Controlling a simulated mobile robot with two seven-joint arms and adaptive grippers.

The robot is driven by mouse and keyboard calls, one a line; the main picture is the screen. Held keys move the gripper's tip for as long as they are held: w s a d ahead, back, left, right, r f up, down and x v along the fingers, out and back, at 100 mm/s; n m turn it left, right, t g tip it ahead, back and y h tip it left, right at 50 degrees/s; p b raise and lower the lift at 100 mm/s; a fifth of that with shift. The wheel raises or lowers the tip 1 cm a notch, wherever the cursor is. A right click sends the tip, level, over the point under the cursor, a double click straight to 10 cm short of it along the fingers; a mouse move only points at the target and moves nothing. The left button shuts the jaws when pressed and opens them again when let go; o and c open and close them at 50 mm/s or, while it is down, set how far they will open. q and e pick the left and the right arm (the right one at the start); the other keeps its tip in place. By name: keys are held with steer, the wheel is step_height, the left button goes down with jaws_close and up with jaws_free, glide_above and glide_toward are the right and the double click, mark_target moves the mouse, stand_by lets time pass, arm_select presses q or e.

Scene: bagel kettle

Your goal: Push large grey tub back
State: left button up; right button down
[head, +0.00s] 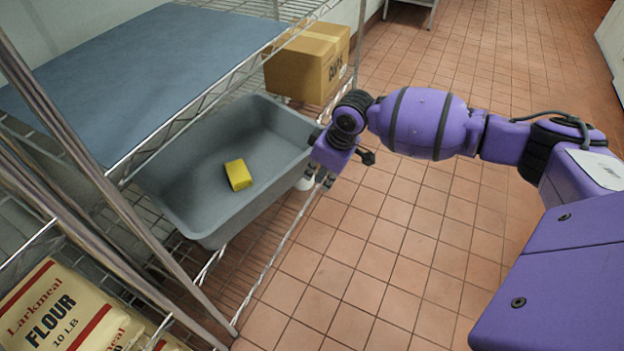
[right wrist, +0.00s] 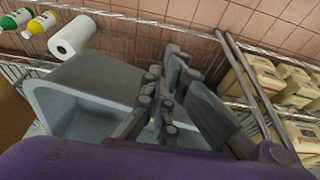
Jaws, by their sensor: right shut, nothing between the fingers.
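The large grey tub (head: 200,205) sits on a wire shelf of the rack, with its front end sticking out over the shelf edge. A yellow block (head: 238,174) lies inside on its floor. My right gripper (head: 320,181) is at the tub's right-hand end, close to the rim, with its fingers shut and empty. I cannot tell whether it touches the tub. In the right wrist view the tub (right wrist: 75,112) shows behind and left of the fingers (right wrist: 160,100). My left gripper is not in view.
A cardboard box (head: 308,66) stands behind the tub. A blue-grey sheet (head: 150,70) covers the shelf above. Flour bags (head: 60,315) lie at lower left. The right wrist view shows a paper roll (right wrist: 73,36) and bottles (right wrist: 38,25). The tiled floor (head: 400,270) is clear.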

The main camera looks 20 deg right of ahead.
mark_target(268, 178)
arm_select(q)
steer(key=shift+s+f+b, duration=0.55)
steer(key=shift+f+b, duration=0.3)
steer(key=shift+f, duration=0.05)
arm_select(e)
steer(key=w+a+f, duration=0.4)
steer(key=w+f, duration=0.1)
steer(key=f, duration=0.4)
steer(key=shift+w+a, duration=0.2)
steer(key=shift+w, duration=0.2)
steer(key=w+a+b, duration=0.1)
steer(key=w+a, duration=0.1)
steer(key=w+a+b, duration=0.1)
steer(key=w+a, duration=0.1)
steer(key=w, duration=0.1)
steer(key=w+a+b, duration=0.1)
steer(key=w+a, duration=0.1)
steer(key=shift+w+f+b, duration=0.2)
steer(key=shift+b, duration=0.1)
steer(key=shift+w+a+r, duration=0.2)
steer(key=shift+w, duration=0.15)
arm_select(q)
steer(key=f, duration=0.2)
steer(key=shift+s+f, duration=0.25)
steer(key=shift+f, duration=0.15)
